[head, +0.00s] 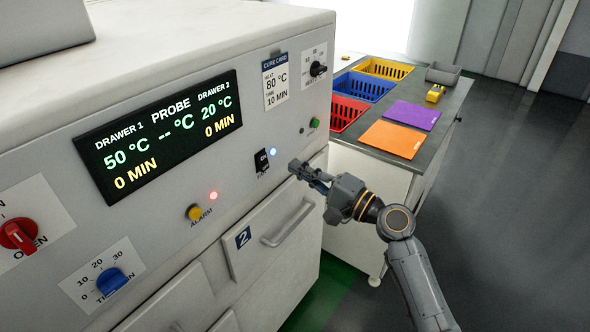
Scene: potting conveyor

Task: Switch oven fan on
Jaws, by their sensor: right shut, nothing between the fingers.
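The oven (160,235) is a large pale cabinet filling the left and centre of the head view. A small black rocker switch (261,161) sits on its front panel, with a label under it too small to read surely. A blue lamp (273,152) glows beside the switch, to its right. My right gripper (295,168) is shut and empty, in front of the panel just right of the switch. A gap shows between its fingertips and the switch in the picture; the depth between them is hard to tell. My left gripper is not in view.
The display (160,137) reads 50 °C and 20 °C. A yellow alarm button (194,212) with a lit red lamp, a red knob (18,235), a blue dial (111,281) and drawer 2's handle (288,224) are near. A side table (440,125) holds coloured baskets and mats.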

